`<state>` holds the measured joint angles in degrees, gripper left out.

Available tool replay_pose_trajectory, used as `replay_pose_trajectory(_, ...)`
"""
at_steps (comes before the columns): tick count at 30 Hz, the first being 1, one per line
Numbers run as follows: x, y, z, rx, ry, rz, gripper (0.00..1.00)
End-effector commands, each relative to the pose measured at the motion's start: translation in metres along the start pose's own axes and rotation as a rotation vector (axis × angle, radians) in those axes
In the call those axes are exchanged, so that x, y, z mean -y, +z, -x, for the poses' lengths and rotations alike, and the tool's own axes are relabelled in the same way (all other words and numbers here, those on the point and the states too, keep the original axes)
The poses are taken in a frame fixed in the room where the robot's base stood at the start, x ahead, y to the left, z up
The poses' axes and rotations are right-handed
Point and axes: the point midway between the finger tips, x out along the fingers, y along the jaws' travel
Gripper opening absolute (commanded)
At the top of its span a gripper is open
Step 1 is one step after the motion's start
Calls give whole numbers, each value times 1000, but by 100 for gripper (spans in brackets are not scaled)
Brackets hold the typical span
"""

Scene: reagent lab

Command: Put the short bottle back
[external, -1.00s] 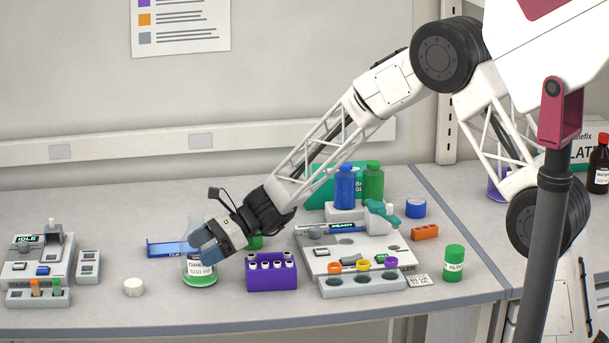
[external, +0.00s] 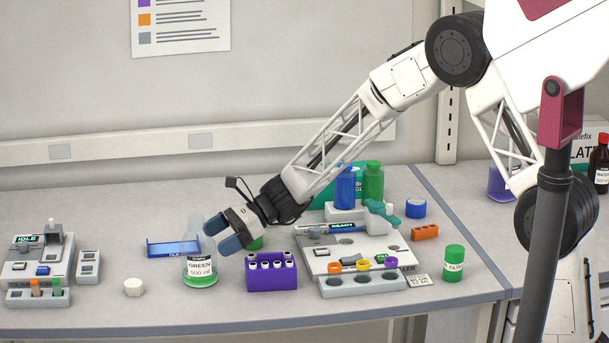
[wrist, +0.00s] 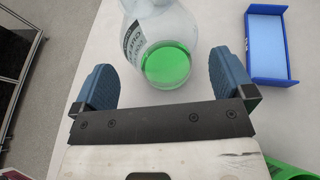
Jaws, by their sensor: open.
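My gripper (external: 222,235) is open and empty, just right of the upper part of a clear flask (external: 199,270) labelled GREEN 500 ml. The flask stands upright on the bench. In the wrist view, the flask with green liquid (wrist: 167,64) lies ahead of my spread fingers (wrist: 164,85), apart from them. A blue bottle (external: 345,188) and a green bottle (external: 373,182) stand side by side at the back of the bench. A short green container (external: 454,264) with a white label stands at the right. I cannot tell which of these is the short bottle.
A purple tube rack (external: 272,274) stands right of the flask, beside a grey station (external: 365,252). A blue tray (external: 173,249) lies behind the flask. A white cap (external: 133,287) lies to its left. Bare bench lies along the front edge.

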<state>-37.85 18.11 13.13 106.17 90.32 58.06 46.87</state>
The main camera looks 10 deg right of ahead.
Motion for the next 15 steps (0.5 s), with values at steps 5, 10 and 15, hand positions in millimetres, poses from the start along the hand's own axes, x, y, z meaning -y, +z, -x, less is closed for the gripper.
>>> replay_pose_trajectory(5, 0, 0, 31, 0, -3, 0, 100)
replay_pose_trajectory(10, 0, 0, 54, 0, -2, 0, 100)
replay_pose_trajectory(15, 0, -1, 69, -1, -1, -1, 100)
